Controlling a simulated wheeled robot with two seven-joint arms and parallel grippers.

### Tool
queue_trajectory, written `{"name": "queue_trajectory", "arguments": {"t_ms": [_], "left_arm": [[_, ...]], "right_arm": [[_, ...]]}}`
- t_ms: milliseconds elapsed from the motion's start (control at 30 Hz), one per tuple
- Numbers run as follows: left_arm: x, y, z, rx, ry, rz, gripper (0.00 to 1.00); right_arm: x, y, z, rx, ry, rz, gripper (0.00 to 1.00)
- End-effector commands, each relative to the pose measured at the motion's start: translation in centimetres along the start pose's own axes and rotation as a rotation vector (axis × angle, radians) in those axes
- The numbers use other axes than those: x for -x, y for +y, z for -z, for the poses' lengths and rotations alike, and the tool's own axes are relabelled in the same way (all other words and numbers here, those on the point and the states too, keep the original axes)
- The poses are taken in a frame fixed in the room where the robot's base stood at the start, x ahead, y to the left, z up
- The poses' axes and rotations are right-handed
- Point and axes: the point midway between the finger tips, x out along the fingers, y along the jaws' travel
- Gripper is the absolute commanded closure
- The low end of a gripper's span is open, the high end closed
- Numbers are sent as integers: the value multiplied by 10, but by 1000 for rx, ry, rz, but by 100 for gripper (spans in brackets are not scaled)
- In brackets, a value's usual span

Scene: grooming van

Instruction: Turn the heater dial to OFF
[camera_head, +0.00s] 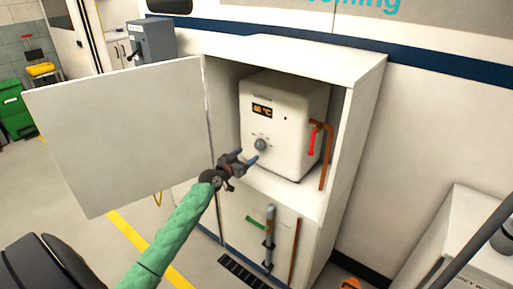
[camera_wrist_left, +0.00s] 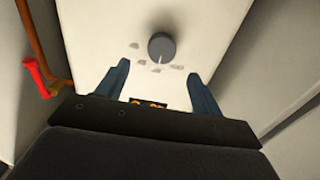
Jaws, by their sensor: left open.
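The heater (camera_head: 279,126) is a white box inside an open cabinet, with a lit orange display (camera_head: 262,109) on its front. Its round grey dial (camera_head: 260,144) sits below the display; in the left wrist view the dial (camera_wrist_left: 162,47) has a pale pointer line and small marks around it, too blurred to read. My left gripper (camera_head: 247,158) is open and empty, in front of the heater just below the dial in the head view. In the left wrist view its two blue fingers (camera_wrist_left: 159,88) are spread, with the dial beyond the tips and between their lines. My right gripper is not seen.
The cabinet door (camera_head: 122,137) stands swung open to the left of my left arm. A red-handled valve (camera_head: 313,138) on a copper pipe (camera_head: 327,155) is at the heater's right; the red handle (camera_wrist_left: 37,78) also shows in the wrist view. Pipes with a green lever (camera_head: 256,223) are below.

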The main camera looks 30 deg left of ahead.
Motion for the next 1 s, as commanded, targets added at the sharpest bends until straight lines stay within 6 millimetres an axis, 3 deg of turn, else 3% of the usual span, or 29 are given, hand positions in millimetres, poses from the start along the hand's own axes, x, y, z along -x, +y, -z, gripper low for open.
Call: {"name": "queue_trajectory", "arguments": {"t_ms": [367,533,700,1000], "left_arm": [[-39,-3,5,2,7,5,33],[-60,-3,4,1,5,5,33],[-73,-3,3,1,5,4,33],[-78,-3,2,0,5,3,33]], "right_arm": [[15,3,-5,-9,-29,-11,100],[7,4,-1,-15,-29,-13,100],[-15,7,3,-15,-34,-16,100],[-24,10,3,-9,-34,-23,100]]}}
